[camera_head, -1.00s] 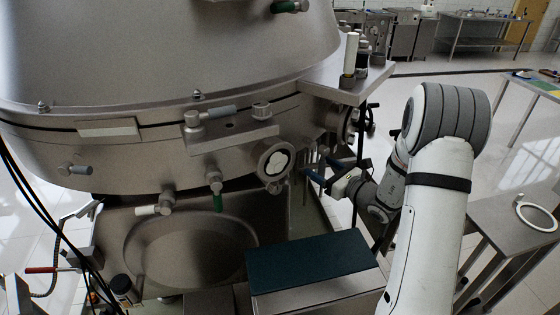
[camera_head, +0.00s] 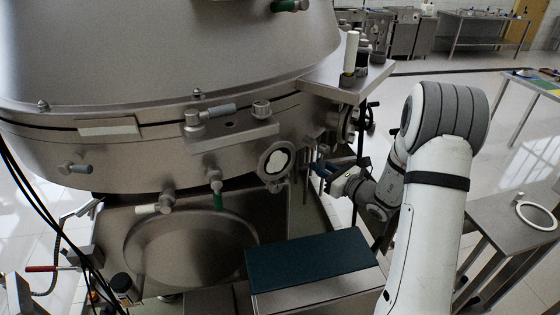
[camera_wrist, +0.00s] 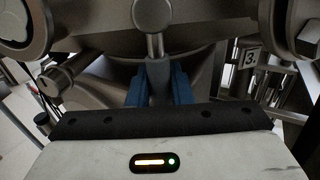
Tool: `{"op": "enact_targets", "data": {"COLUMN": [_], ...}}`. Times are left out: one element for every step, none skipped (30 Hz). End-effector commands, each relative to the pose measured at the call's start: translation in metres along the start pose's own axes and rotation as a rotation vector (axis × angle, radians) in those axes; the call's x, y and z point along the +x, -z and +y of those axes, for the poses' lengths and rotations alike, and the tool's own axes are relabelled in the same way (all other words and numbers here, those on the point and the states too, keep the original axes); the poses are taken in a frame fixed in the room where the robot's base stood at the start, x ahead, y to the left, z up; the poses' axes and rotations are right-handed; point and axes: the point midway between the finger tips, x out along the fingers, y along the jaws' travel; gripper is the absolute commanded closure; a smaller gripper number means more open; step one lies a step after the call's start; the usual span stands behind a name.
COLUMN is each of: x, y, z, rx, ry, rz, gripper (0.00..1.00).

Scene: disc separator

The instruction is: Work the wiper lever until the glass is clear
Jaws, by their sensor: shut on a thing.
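A round sight glass (camera_head: 277,161) in a thick metal ring sits on the front of the steel separator; its middle shows pale white with a dark, irregular surround. My gripper (camera_head: 319,168) is to the right of the glass, with its blue fingers against the underside of the machine. In the wrist view, my gripper (camera_wrist: 153,85) is shut on a grey lever (camera_wrist: 157,75), with one blue finger on each side of it. The lever hangs from a rounded metal pivot (camera_wrist: 152,14). In the head view the lever is too small to make out.
The steel separator body (camera_head: 170,45) fills the left and middle. Several small valves with coloured handles stick out along its lower rim. A dark green-topped box (camera_head: 310,258) stands below my gripper. A plate marked 3 (camera_wrist: 251,57) shows at right in the wrist view.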

Motion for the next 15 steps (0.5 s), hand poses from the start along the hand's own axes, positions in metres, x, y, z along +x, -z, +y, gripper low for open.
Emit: {"op": "enact_targets", "data": {"x": [-0.0001,-0.0001,-0.0001,-0.0001,-0.0001,-0.0001,-0.0001,-0.0001,-0.0001,-0.0001,-0.0002,-0.0002,-0.0002,-0.0002,-0.0002], "y": [-0.0002,-0.0002,-0.0002,-0.0002,-0.0002,-0.0002,-0.0002,-0.0003,-0.0003,-0.0003,-0.0003,-0.0003,-0.0003,-0.0003,-0.0002], "z": [-0.0003,-0.0003,-0.0004,-0.0004,-0.0004,-0.0004,-0.0005,-0.0005,-0.0005,-0.0006,-0.0006,-0.0006,-0.0006,-0.0006,-0.0007], "rx": [0.0,0.0,0.0,0.0,0.0,0.0,0.0,0.0,0.0,0.0,0.0,0.0,0.0,0.0,-0.001], "ry": [0.001,0.001,0.001,0.001,0.001,0.001,0.001,0.001,0.001,0.001,0.001,0.001,0.001,0.001,0.001], "rz": [0.0,0.0,0.0,0.0,0.0,0.0,0.0,0.0,0.0,0.0,0.0,-0.001,-0.001,-0.001,-0.001], "gripper": [0.89,0.92,0.95,0.97,1.0,1.0,1.0,1.0,1.0,1.0,1.0,1.0,1.0,1.0,1.0]}}
